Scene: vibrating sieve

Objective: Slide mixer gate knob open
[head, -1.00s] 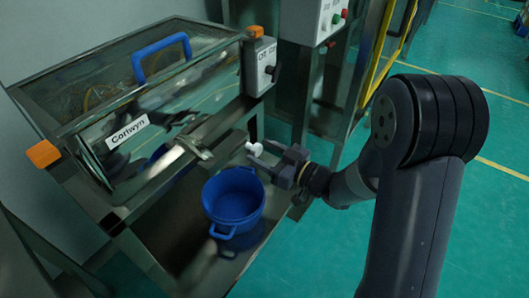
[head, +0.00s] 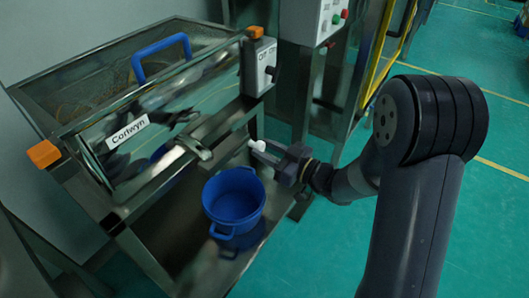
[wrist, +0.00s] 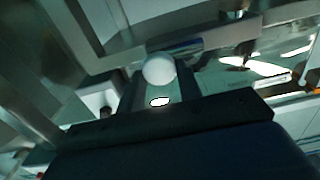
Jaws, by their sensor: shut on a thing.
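The white round gate knob (head: 257,145) shows at the front right of the sieve machine (head: 160,170), below its switch box. My dark gripper (head: 266,153) reaches in from the right and is shut on the knob. In the wrist view the pale ball of the knob (wrist: 160,68) sits at the fingertips of my gripper (wrist: 158,90). The gate behind the knob is dark and partly hidden, so its exact position cannot be told.
A blue pot (head: 234,203) stands on the machine's lower shelf, just left of and below my gripper. A blue handle (head: 160,50) is on the machine's top. The switch box (head: 259,68) is above my gripper. Open green floor (head: 465,220) lies to the right.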

